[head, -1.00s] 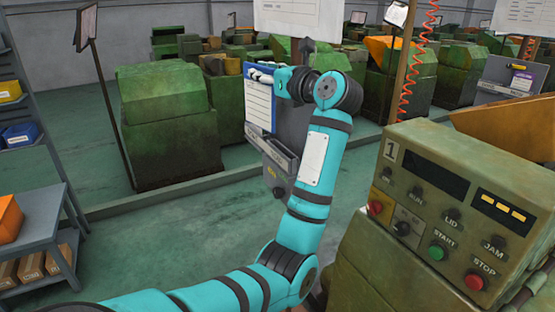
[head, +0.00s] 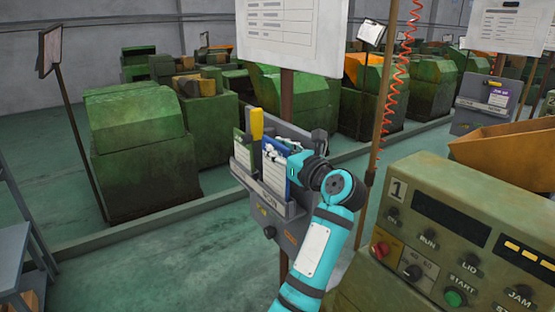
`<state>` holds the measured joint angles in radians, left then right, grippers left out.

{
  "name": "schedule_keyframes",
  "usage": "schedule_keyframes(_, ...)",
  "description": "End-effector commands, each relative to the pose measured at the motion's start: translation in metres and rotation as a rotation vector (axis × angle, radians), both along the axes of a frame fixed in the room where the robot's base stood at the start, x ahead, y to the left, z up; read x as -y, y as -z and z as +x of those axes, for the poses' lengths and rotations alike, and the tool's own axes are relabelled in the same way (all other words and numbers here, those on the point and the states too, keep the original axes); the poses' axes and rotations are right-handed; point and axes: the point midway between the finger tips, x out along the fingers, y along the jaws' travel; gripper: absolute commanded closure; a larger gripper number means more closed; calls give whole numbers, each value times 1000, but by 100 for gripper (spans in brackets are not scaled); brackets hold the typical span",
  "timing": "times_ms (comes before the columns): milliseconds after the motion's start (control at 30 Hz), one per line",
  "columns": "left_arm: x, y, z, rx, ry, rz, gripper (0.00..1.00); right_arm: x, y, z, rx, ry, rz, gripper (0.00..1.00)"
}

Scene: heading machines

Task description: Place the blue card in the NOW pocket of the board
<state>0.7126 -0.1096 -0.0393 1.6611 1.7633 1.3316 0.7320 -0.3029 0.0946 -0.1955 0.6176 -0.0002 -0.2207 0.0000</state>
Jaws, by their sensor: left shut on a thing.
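The board is a grey panel on a brown post, with a pocket (head: 249,183) whose front lip carries lettering too small to read surely. The card is upright at the right part of the pocket. Its lower edge seems to be behind the front lip, but I cannot tell how deep it sits. A green card (head: 242,153) stands in the left part of the pocket. My right gripper is not in view.
A yellow upright piece (head: 257,124) stands behind the green card. A large white sheet (head: 305,38) hangs above the board. A machine control panel (head: 455,235) with buttons is close on the right.

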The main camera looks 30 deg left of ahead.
Motion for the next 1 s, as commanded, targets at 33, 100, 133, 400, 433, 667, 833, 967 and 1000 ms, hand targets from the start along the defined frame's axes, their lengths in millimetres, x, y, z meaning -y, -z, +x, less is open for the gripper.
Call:
schedule_keyframes(33,0,8,0,-7,-1,3,100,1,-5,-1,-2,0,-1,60)
schedule_keyframes(100,-1,17,0,-7,-1,3,100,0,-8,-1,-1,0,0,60)
schedule_keyframes(133,-1,21,0,-6,-1,2,100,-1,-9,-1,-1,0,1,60)
schedule_keyframes(400,0,28,0,-1,0,0,100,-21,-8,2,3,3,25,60)
schedule_keyframes(433,0,28,0,-1,0,0,100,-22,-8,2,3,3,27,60)
schedule_keyframes(667,0,31,0,-2,0,0,80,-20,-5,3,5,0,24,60)
schedule_keyframes(833,0,31,0,-2,0,0,66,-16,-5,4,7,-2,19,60)
schedule_keyframes(967,0,31,0,-2,0,0,66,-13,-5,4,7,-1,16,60)
schedule_keyframes(1000,0,30,0,-2,0,0,66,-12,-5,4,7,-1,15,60)
